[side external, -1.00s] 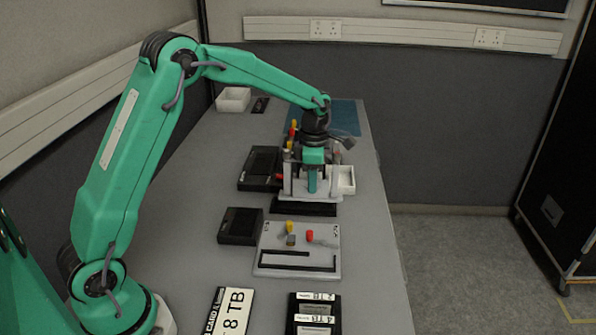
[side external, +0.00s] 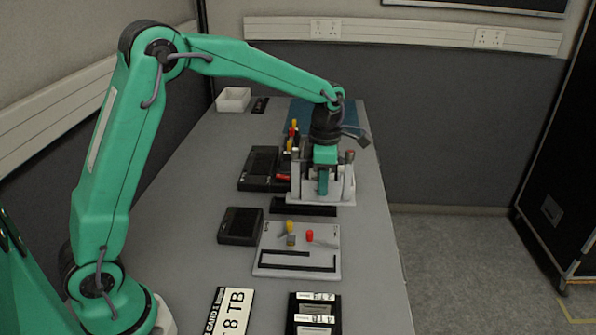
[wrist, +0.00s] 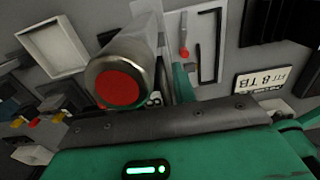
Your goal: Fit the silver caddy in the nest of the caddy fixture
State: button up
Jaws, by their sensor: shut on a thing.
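My gripper (side external: 323,187) is shut on a pale silver-grey piece with upright posts and a flat base (side external: 342,198), which I take to be the silver caddy. It looks upright; whether its base clears the table is unclear. One post has a red top (side external: 350,155). In the wrist view a silver cylinder with a red end (wrist: 118,85) fills the near middle, and the jaws' grip is hidden. A light board (side external: 298,272) with a black angled slot and yellow and red knobs lies nearer the arm's base. It may be the caddy fixture; its nest is not clear.
A dark flat bar (side external: 303,207) lies just in front of the held piece. Black boxes (side external: 240,225) (side external: 260,165) lie left. The 8 TB card (side external: 230,312) and a black labelled unit (side external: 313,318) lie at the near end. A white tray (wrist: 50,45) shows in the wrist view.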

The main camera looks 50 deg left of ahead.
jog(key=s+d+f, duration=0.2)
jog(key=s, duration=0.3)
jog(key=s+d+f, duration=0.2)
jog(key=s, duration=0.3)
jog(key=shift+s, duration=0.3)
jog(key=shift+f, duration=0.25)
jog(key=shift+f, duration=2.05)
jog(key=shift+f, duration=0.95)
dwell(0.5)
jog(key=o, duration=1.4)
jog(key=shift+c, duration=0.2)
